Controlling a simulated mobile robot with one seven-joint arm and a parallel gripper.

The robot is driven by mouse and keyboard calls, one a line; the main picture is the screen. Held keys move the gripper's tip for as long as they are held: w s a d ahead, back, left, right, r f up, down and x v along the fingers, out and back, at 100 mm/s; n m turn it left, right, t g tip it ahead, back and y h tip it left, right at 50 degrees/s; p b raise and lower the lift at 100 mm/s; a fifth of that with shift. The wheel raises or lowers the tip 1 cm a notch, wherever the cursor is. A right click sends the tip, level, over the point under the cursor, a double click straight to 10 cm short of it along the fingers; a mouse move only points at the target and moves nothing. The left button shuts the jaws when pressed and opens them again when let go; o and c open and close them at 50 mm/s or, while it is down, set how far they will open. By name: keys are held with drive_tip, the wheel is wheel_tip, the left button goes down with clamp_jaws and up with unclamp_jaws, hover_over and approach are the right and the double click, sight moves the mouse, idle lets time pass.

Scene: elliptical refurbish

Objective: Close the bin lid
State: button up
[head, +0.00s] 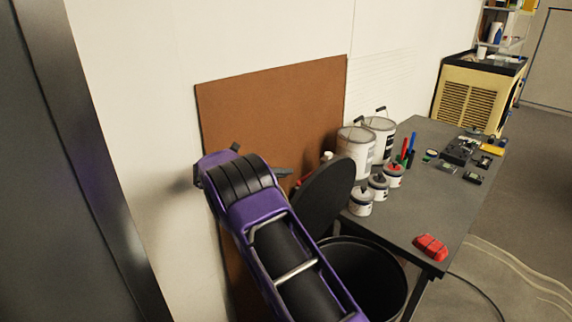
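The bin (398,300) is a round black bin at the bottom centre of the head view, beside the table's near left leg. Its mouth is open and its inside looks dark. The black round lid (328,192) stands steeply tilted up at the bin's back left. My purple and black arm crosses in front of the lid's left side and part of the bin. A dark piece that looks like part of my gripper (283,173) sticks out past the arm's end, left of the lid's top. The fingertips are mostly hidden, and I cannot tell whether they touch the lid.
A grey table (405,225) stands right of the bin. It holds white paint cans (356,148), small pots, markers, electronics and a red object (430,247) near its front edge. A brown board (270,110) leans on the wall behind. A dark upright panel (60,200) borders the left.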

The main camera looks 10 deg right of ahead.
drive_tip(key=shift+w+d+r, duration=0.1)
drive_tip(key=shift+w+d, duration=0.1)
drive_tip(key=shift+d, duration=0.35)
drive_tip(key=shift+w+d, duration=0.2)
drive_tip(key=shift+d, duration=0.35)
clamp_jaws()
idle(0.7)
unclamp_jaws()
